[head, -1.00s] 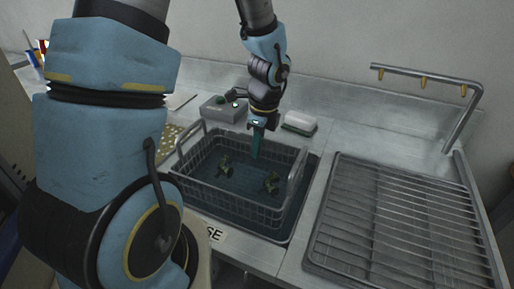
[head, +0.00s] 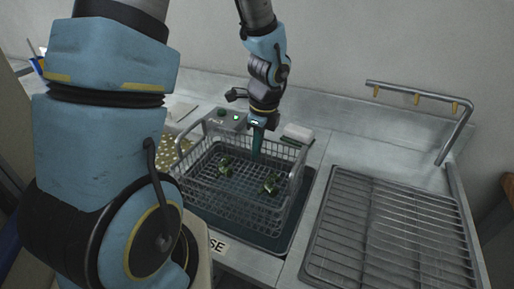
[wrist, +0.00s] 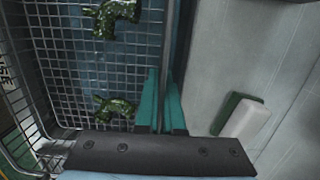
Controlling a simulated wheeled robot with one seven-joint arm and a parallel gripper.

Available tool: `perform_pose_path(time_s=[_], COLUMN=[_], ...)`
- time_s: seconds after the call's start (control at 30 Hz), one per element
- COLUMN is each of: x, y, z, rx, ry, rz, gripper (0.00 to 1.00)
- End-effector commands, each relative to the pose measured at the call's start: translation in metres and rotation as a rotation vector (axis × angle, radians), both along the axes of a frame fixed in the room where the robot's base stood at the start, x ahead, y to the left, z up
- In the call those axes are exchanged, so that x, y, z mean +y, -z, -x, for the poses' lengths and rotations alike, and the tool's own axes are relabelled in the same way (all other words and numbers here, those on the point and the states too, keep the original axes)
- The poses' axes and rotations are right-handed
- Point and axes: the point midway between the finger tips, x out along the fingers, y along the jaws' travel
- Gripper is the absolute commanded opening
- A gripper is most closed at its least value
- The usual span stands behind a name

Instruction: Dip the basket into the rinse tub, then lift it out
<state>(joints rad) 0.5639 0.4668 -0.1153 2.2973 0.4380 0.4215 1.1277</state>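The grey wire basket (head: 240,207) hangs level over the rinse tub (head: 283,240), its floor seemingly above the dark blue water. Two green figures lie inside, one near the middle (head: 226,166) and one to the right (head: 270,184). Both figures also show in the wrist view, one at the top (wrist: 118,14) and one lower (wrist: 114,105). My gripper (head: 257,152) points down at the basket's back side. In the wrist view its teal fingers (wrist: 162,100) are close together on the basket's rim. The exact grip point is partly hidden.
A ribbed drain rack (head: 390,235) lies right of the tub. A bent rail with yellow hooks (head: 415,98) stands behind it. A white and green sponge (head: 297,132) and a control box with a green light (head: 230,119) sit behind the tub.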

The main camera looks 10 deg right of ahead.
Motion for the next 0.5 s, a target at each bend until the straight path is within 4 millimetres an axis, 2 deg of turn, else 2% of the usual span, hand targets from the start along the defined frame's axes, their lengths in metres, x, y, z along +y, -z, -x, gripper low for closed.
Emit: perform_pose_path(time_s=[0.5], x=[0.000], y=[-0.027], z=[0.000], rx=[0.000], ry=[0.000], rz=[0.000], gripper=[0.00])
